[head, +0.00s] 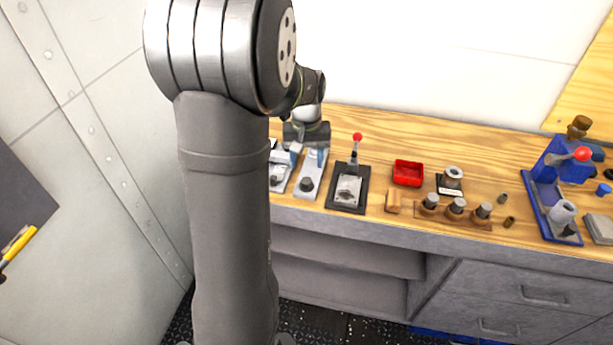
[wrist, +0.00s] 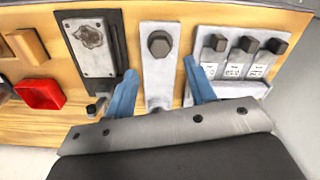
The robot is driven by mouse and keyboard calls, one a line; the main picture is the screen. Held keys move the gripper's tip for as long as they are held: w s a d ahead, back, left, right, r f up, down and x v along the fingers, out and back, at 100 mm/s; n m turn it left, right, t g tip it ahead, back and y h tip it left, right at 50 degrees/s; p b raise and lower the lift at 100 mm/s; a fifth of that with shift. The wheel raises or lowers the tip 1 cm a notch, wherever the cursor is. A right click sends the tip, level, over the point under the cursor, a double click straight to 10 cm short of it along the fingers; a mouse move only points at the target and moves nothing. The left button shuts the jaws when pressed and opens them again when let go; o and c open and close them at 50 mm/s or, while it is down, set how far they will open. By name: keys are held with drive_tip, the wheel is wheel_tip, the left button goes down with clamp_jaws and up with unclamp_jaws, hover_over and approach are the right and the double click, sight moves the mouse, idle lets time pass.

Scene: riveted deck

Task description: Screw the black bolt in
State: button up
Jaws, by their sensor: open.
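The black bolt (wrist: 158,44) has a hex head and stands in a pale metal plate (wrist: 157,82) in the wrist view. In the head view the bolt (head: 306,184) sits near the front end of the same plate. I cannot tell how deep its thread goes. My gripper (wrist: 160,69) has two blue fingers, open and empty, one towards each side of the plate in the wrist view. The bolt head lies beyond the fingertips, apart from them. In the head view my gripper (head: 308,153) hangs over the rear of the plate, partly hidden by my arm.
A pale block with several black-topped pieces and white labels (wrist: 235,70) stands close beside the plate. On the other side is a black-based lever fixture (head: 348,190). A red tray (head: 408,172), a wooden rack of cylinders (head: 455,215) and a blue press (head: 550,190) stand further right.

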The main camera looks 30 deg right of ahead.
sight(306, 180)
wheel_tip(306, 180, down, 7)
drive_tip(key=shift+r, duration=0.2)
drive_tip(key=c, duration=1)
